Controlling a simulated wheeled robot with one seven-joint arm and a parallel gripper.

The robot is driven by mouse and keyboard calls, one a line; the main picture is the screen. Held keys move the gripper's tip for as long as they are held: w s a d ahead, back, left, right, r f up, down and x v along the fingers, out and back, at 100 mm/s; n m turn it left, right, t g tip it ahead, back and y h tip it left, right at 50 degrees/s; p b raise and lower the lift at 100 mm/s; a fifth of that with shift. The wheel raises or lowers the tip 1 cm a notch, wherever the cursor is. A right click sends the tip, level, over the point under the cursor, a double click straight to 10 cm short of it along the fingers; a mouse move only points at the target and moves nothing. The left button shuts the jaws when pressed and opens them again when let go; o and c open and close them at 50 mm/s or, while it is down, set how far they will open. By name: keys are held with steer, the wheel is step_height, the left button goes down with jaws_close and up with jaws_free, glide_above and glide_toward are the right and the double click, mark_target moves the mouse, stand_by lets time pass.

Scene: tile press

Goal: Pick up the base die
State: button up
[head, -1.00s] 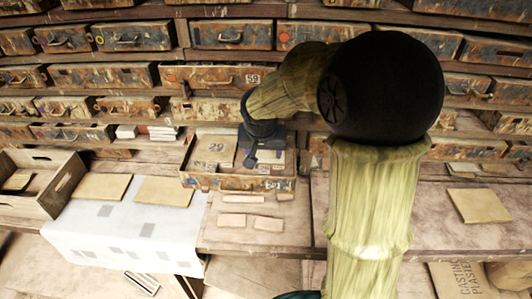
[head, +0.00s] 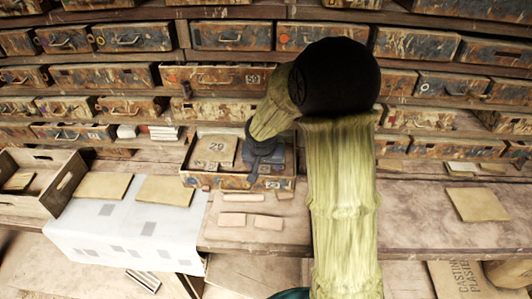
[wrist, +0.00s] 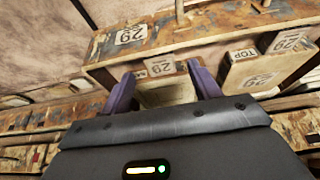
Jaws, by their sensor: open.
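An open wooden drawer (head: 236,183) marked 29 stands on the bench and holds two pale blocks. The left block (head: 213,150) shows a 29 in the head view; in the wrist view it is the block at right (wrist: 262,72), marked TOP and 29. The other pale block, apparently the base die (wrist: 168,92), lies between my fingers in the wrist view, its label partly readable as 29. My gripper (wrist: 162,72) is open, with one purple finger to each side of this block. I cannot tell whether the fingers touch it. My gripper and wrist mostly hide it in the head view.
The drawer's walls stand close around my gripper. Several pinkish strips (head: 232,220) lie in front of the drawer. A wooden crate (head: 62,185), flat tan tiles (head: 165,191) and a white sheet (head: 120,235) are at left. Another tile (head: 478,204) lies at right. Drawer racks fill the back.

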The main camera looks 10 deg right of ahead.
mark_target(264, 169)
steer(key=x, duration=0.3)
steer(key=shift+f, duration=0.1)
stand_by(0.3)
jaws_close()
steer(key=shift+a+r, duration=0.1)
steer(key=shift+r, duration=0.2)
step_height(264, 169, up, 7)
steer(key=shift+s+f+b, duration=0.1)
steer(key=shift+s+b, duration=0.1)
steer(key=shift+b, duration=0.3)
steer(key=s+a+b, duration=0.3)
steer(key=s, duration=0.6)
steer(key=s+a+b, duration=0.3)
steer(key=s, duration=0.6)
steer(key=shift+s+b, duration=0.3)
steer(key=shift+f, duration=0.1)
